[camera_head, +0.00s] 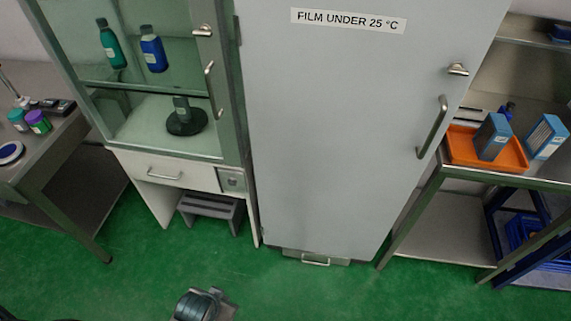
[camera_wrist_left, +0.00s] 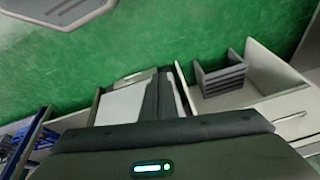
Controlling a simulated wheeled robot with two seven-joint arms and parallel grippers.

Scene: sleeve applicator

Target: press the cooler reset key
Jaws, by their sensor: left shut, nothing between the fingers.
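The cooler is a tall grey cabinet (camera_head: 330,130) labelled "FILM UNDER 25 °C", with its door closed. I cannot make out a marked reset key on it. A low plate with a handle (camera_head: 316,260) sits at its foot. A small grey panel (camera_head: 232,180) is on the white base of the neighbouring glass cabinet; its markings are too small to read. My left gripper (camera_head: 207,302) is low at the bottom of the head view, above the floor and apart from both cabinets. It is shut and empty; its dark fingers (camera_wrist_left: 158,95) show in the left wrist view. My right gripper is not seen.
The glass-fronted cabinet (camera_head: 165,90) holds bottles, with a drawer (camera_head: 170,172) below. A grey step stool (camera_head: 210,208) stands under it. A bench (camera_head: 50,150) is at left; a table with an orange tray (camera_head: 515,155) is at right. The green floor in front is clear.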

